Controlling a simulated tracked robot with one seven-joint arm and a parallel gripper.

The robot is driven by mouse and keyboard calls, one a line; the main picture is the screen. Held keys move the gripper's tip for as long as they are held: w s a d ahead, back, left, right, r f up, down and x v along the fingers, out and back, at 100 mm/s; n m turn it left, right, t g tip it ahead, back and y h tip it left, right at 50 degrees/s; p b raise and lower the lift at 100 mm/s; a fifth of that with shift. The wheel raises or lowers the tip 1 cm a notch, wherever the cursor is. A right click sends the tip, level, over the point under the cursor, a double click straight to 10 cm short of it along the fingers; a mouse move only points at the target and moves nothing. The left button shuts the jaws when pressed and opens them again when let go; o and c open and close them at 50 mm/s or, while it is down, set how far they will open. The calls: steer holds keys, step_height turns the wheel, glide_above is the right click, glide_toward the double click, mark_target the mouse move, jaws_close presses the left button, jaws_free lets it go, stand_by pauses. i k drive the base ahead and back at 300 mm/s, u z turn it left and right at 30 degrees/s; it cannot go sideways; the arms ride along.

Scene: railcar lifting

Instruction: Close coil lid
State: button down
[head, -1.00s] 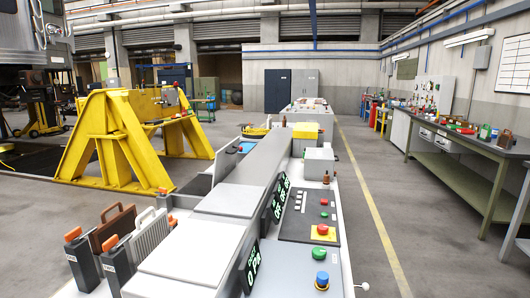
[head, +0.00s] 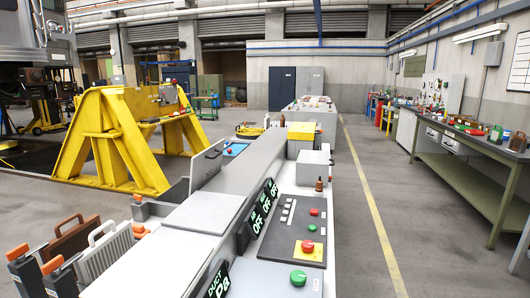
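A long grey console (head: 262,160) runs away from me through the middle of the view. A tilted grey panel with a small dark handle (head: 207,164) stands up on its left side, beside a blue-lined recess (head: 236,149) with a small red part. It looks like an open lid, but I cannot tell whether it is the coil lid. A flat, pale grey cover (head: 202,212) lies shut nearer to me. My gripper is not in view.
Displays reading OFF (head: 261,207) and a button panel (head: 292,230) with red and green buttons line the console's right side. Brown and white handled cases (head: 103,256) stand at lower left. A yellow stand (head: 110,145) is left; a workbench (head: 458,165) is right. The right aisle is clear.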

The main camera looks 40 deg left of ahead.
mark_target(207, 164)
steer(key=z, duration=0.05)
steer(key=i, duration=2.55)
steer(key=u, duration=2.7)
steer(key=i, duration=0.3)
steer(key=u, duration=0.65)
steer(key=i, duration=0.8)
steer(key=z, duration=0.45)
